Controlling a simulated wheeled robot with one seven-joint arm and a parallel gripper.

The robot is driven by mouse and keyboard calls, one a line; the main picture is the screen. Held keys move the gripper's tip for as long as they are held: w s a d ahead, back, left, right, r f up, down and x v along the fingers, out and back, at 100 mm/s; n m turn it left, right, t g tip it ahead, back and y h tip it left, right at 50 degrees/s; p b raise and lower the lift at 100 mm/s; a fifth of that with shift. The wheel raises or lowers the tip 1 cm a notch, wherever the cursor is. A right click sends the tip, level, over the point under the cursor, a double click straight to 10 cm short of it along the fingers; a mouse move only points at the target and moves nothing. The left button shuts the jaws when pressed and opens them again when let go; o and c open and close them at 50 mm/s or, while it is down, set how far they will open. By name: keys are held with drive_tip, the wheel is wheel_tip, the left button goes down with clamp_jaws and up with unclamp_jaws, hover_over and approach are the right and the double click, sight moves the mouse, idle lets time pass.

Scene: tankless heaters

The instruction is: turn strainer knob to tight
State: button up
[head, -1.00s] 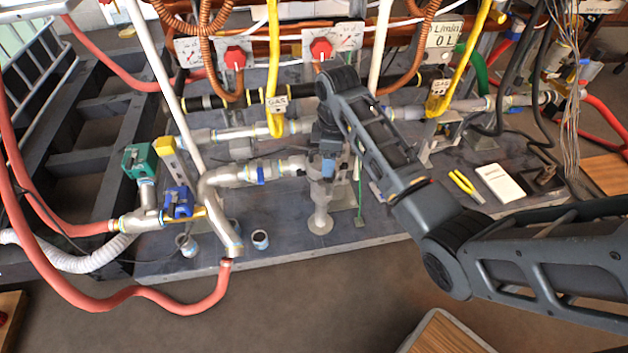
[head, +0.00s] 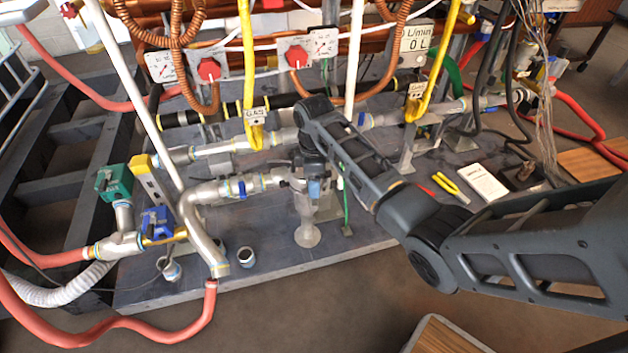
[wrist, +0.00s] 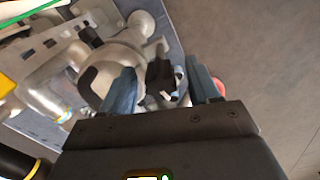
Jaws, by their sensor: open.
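The metal strainer (head: 307,222) stands upright from the grey platform near its front edge, joined to the pipe run. Its upper part is hidden behind my arm in the head view. In the wrist view, a black knob-like part (wrist: 161,76) lies between my two blue-grey fingers; it looks like the strainer knob, with the pale metal body (wrist: 118,62) beside it. My gripper (wrist: 163,88) is open around this part, with a gap visible on the right; I cannot tell whether the left finger touches. My gripper is largely hidden by the arm in the head view (head: 314,182).
Pipes with a green valve (head: 114,182) and a blue valve (head: 157,222) stand at the left. Yellow-handled pliers (head: 450,187) and a white box (head: 482,183) lie on the platform at the right.

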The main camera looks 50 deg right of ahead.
drive_tip(key=shift+c, duration=0.3)
drive_tip(key=c, duration=1)
drive_tip(key=shift+o, duration=0.2)
drive_tip(key=shift+r+m+p, duration=0.15)
drive_tip(key=shift+m+p, duration=0.45)
drive_tip(key=shift+p, duration=0.35)
drive_tip(key=m+p, duration=0.2)
drive_tip(key=shift+a+r+p, duration=0.1)
drive_tip(key=shift+r+p, duration=0.05)
drive_tip(key=shift+p, duration=0.2)
drive_tip(key=m+p, duration=0.4)
drive_tip(key=m, duration=0.1)
drive_tip(key=shift+s+a+m, duration=0.1)
drive_tip(key=shift+m, duration=0.2)
drive_tip(key=m+p, duration=0.2)
drive_tip(key=m, duration=0.3)
drive_tip(key=shift+f, duration=0.2)
drive_tip(key=shift+f+m+p, duration=0.1)
drive_tip(key=shift+m+p, duration=0.65)
drive_tip(key=shift+m, duration=1.75)
